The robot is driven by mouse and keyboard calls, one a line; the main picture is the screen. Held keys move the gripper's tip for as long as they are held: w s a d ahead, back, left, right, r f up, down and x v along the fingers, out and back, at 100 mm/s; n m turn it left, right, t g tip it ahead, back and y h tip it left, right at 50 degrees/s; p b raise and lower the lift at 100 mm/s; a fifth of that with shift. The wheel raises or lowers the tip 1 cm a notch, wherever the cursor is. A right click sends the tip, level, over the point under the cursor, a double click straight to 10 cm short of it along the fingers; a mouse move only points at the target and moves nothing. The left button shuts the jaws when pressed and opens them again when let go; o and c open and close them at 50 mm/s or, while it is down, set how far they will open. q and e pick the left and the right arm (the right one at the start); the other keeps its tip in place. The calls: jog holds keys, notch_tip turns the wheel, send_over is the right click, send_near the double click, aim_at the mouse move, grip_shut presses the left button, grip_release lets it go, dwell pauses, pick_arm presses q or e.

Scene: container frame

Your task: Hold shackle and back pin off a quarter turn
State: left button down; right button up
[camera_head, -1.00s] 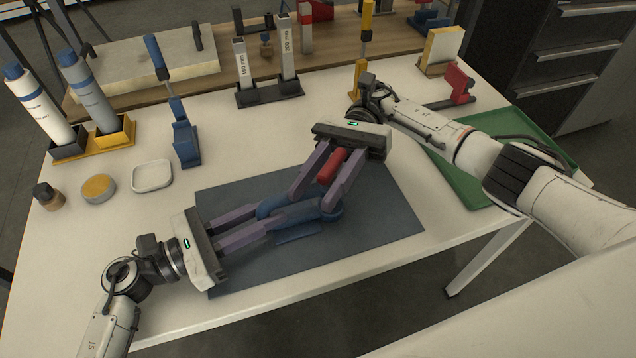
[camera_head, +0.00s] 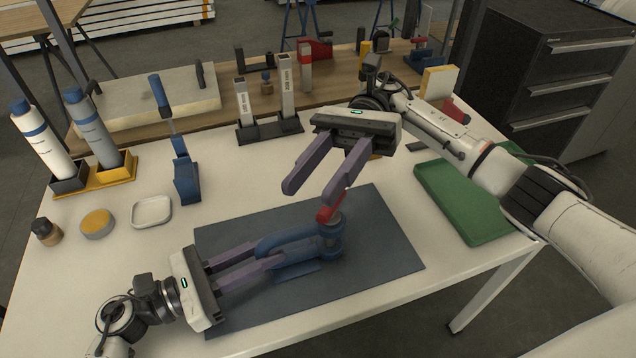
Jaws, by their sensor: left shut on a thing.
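The blue shackle (camera_head: 290,240) lies on the dark blue mat (camera_head: 375,225), with its pin end to the right. The red pin handle (camera_head: 331,206) stands up at that end and leans a little. My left gripper (camera_head: 258,268) is shut on the shackle's rounded left part. My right gripper (camera_head: 310,190) is above the pin with its purple fingers apart and nothing between them. One right fingertip is close to the top of the red handle; I cannot tell if they touch.
A green tray (camera_head: 462,205) lies at the right table edge. Two bottles (camera_head: 43,140) in a holder, a white dish (camera_head: 152,211) and a yellow-topped tin (camera_head: 97,223) stand at the left. A blue clamp (camera_head: 184,170) and gauge blocks (camera_head: 270,130) stand behind the mat.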

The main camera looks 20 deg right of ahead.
jog(key=shift+d+m, duration=0.15)
jog(key=shift+m, duration=0.15)
jog(key=c, duration=0.7)
jog(key=shift+d+m+t, duration=0.3)
jog(key=shift+m, duration=0.2)
grip_shut()
jog(key=s+d+r+m+t+h, duration=0.1)
jog(key=d+m+t+h, duration=0.2)
jog(key=d+m+t, duration=0.85)
jog(key=s+d+r+m+t+h, duration=0.15)
jog(key=d+m+h, duration=0.25)
jog(key=m, duration=1.7)
jog(key=w+a+f, duration=0.4)
jog(key=a+f, duration=0.4)
jog(key=shift+w+a+f+m+g, duration=0.3)
jog(key=shift+w+f+m, duration=0.05)
